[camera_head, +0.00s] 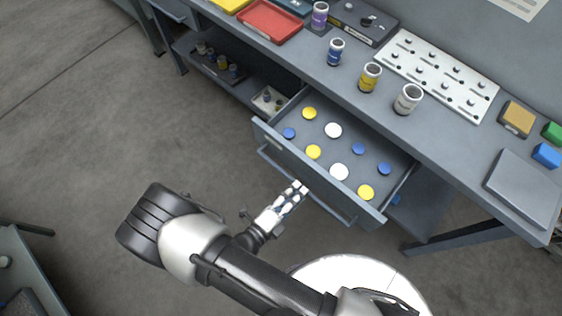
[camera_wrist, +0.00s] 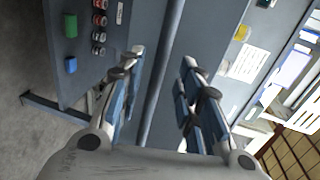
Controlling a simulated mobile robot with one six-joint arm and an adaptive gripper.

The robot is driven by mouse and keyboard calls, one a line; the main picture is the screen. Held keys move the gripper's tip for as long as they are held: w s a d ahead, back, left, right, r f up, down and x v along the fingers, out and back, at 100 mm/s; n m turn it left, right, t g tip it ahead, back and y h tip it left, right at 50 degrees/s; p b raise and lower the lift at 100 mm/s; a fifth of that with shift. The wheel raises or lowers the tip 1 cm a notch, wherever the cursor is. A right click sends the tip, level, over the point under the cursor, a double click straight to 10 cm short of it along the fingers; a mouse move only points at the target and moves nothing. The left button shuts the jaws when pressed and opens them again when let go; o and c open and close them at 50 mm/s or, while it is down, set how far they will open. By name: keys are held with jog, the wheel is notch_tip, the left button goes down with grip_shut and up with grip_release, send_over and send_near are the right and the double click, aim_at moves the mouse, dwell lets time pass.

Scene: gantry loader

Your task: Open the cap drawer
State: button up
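The cap drawer (camera_head: 345,198) is pulled out from under the bench in the head view. Yellow, white and blue round caps lie spread on its floor. A long bar handle (camera_head: 334,210) runs along its front. My gripper (camera_head: 301,187) is at about the middle of the handle, outside the drawer front. In the wrist view my gripper (camera_wrist: 163,58) has its two fingers apart, with a dark bar (camera_wrist: 160,85) running between them. I see no finger closed on the bar, and cannot tell if either touches it.
The bench top (camera_head: 330,90) carries a red tray (camera_head: 269,20), several cups and a white perforated plate (camera_head: 437,75). An open lower shelf (camera_head: 222,68) with small parts is left of the drawer. The floor (camera_head: 90,120) at left is clear. Another table (camera_head: 35,265) stands at lower left.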

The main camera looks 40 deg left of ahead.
jog(key=v, duration=0.8)
jog(key=w+d+r+m+g+h, duration=0.2)
jog(key=w+d+r+m+g, duration=0.2)
jog(key=r+m, duration=0.35)
jog(key=w+d+r+m+g+h, duration=0.35)
jog(key=r+m, duration=0.25)
jog(key=m, duration=0.3)
jog(key=w+d+r+m+g+h, duration=0.25)
jog(key=w+r+m+g, duration=0.25)
jog(key=r+m, duration=0.3)
jog(key=s+d+r+m+y, duration=0.1)
jog(key=d+r+m+y, duration=0.3)
jog(key=d+r+m, duration=0.4)
jog(key=s+d+r+m+t+y, duration=0.1)
jog(key=d+r+m+y, duration=0.4)
jog(key=m, duration=1.5)
jog(key=s+d+r, duration=0.1)
jog(key=d+r, duration=0.2)
jog(key=d, duration=0.2)
jog(key=shift+s+d+r, duration=0.25)
jog(key=shift+s+r, duration=0.05)
